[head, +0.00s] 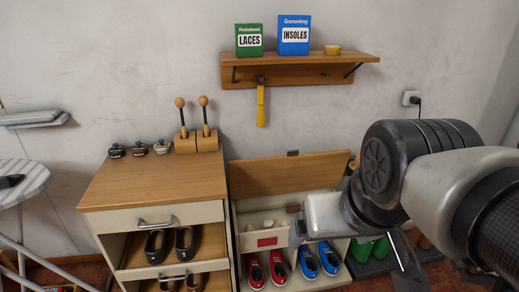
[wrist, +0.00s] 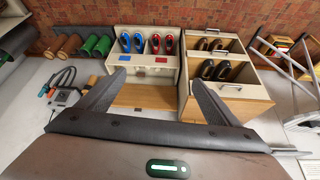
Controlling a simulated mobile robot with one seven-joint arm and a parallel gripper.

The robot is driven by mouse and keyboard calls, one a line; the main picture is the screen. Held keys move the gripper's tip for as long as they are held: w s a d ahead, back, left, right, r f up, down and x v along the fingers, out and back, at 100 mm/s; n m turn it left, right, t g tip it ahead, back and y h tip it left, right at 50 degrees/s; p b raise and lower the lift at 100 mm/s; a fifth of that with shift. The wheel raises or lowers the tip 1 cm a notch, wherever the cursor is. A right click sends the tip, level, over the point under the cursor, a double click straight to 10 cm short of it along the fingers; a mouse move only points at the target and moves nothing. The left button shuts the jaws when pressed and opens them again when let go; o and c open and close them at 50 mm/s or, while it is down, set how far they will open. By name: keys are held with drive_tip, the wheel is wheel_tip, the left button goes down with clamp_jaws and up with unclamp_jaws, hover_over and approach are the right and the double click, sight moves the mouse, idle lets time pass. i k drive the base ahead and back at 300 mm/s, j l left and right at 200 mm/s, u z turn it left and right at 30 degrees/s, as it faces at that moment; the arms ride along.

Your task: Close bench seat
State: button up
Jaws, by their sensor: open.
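The bench (head: 240,262) stands low against the wall. Its wooden seat lid (head: 288,173) is raised and leans back toward the wall, so the pale box under it is open. Light-coloured items show inside, partly hidden by my gripper. My gripper (head: 350,245) is open and empty, in front of the bench's right side in the head view. In the wrist view my spread fingers (wrist: 158,82) frame the wooden lid (wrist: 146,96) and the pale bench body (wrist: 142,62). I cannot tell whether a finger touches the lid.
A wooden-topped shoe cabinet (head: 160,180) stands directly left of the bench. Red shoes (head: 266,268) and blue shoes (head: 318,258) sit in the bench's lower shelf. A wall shelf (head: 300,70) with boxes and a hanging yellow shoehorn (head: 261,105) is above. Green boots (head: 372,248) stand at right.

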sight(294, 172)
drive_tip(key=i+l+z, duration=0.15)
drive_tip(key=i, duration=1.05)
